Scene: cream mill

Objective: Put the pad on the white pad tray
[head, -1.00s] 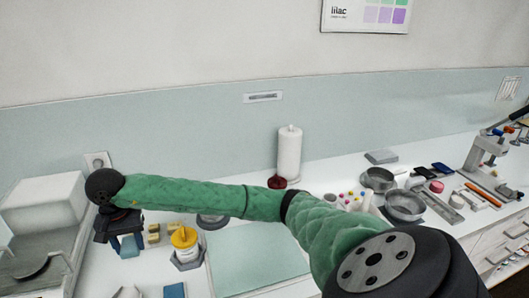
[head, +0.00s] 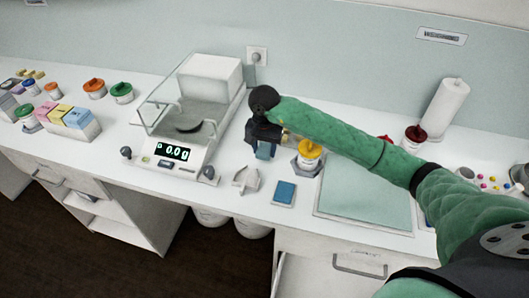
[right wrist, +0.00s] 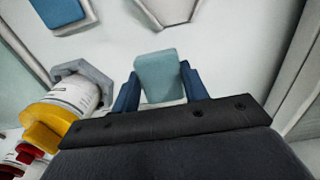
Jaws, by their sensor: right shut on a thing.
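A light teal pad (right wrist: 160,76) is between the two blue fingers of my right gripper (right wrist: 161,88), which is shut on it. In the head view the pad (head: 265,151) shows just below my right gripper (head: 263,140), left of a yellow-lidded jar. A small flat tray with a pale rim (head: 274,202) lies on the bench, in front and to the right of the gripper. A blue square (head: 285,192) fills its middle; I cannot tell whether this is a pad or the tray's floor. My left gripper is out of view.
The yellow-lidded jar (head: 310,152) stands in a grey holder close to the right gripper. A balance (head: 180,140) is at left. A white folded dish (head: 246,179) lies in front. A pale green mat (head: 365,205) is at right. Bare bench lies around the small tray.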

